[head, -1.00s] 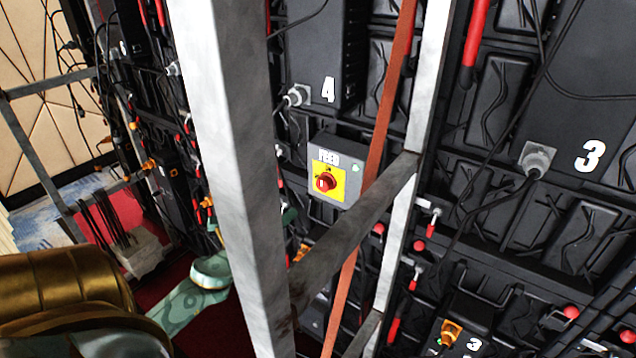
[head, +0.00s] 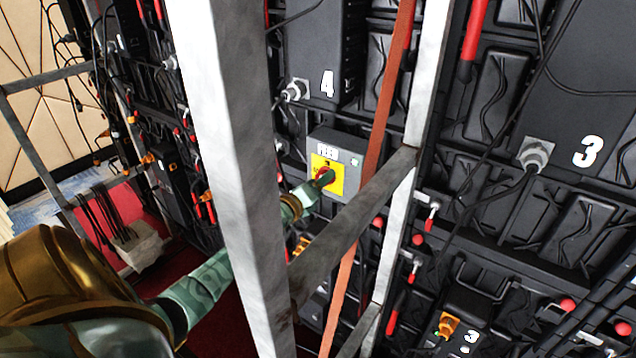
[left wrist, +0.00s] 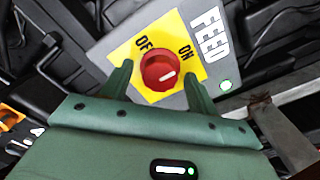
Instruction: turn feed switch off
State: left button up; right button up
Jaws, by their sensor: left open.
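The feed switch is a red rotary knob (left wrist: 160,72) on a yellow plate (left wrist: 188,88) marked OFF and ON. It sits on a grey FEED box (head: 345,147) on the back of the video wall. A small green light (left wrist: 226,85) glows beside the FEED label. My left gripper (left wrist: 159,82) is open, with one finger on each side of the knob; I cannot tell whether they touch it. In the head view the gripper (head: 324,179) partly covers the knob. Which label the knob's white mark points to is unclear. My right gripper is not in view.
A thick grey metal post (head: 228,150) stands in front of my left arm and hides part of it. A slanted crossbar (head: 350,222) runs just below the FEED box. An orange strap (head: 375,140) passes right of the box. Cables hang from the panels.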

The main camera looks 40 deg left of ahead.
pick_arm(q)
jog(key=c, duration=1)
jog(key=shift+n, duration=0.3)
jog(key=shift+f+n+p, duration=0.15)
jog(key=shift+n+p, duration=3)
jog(key=shift+n, duration=5.55)
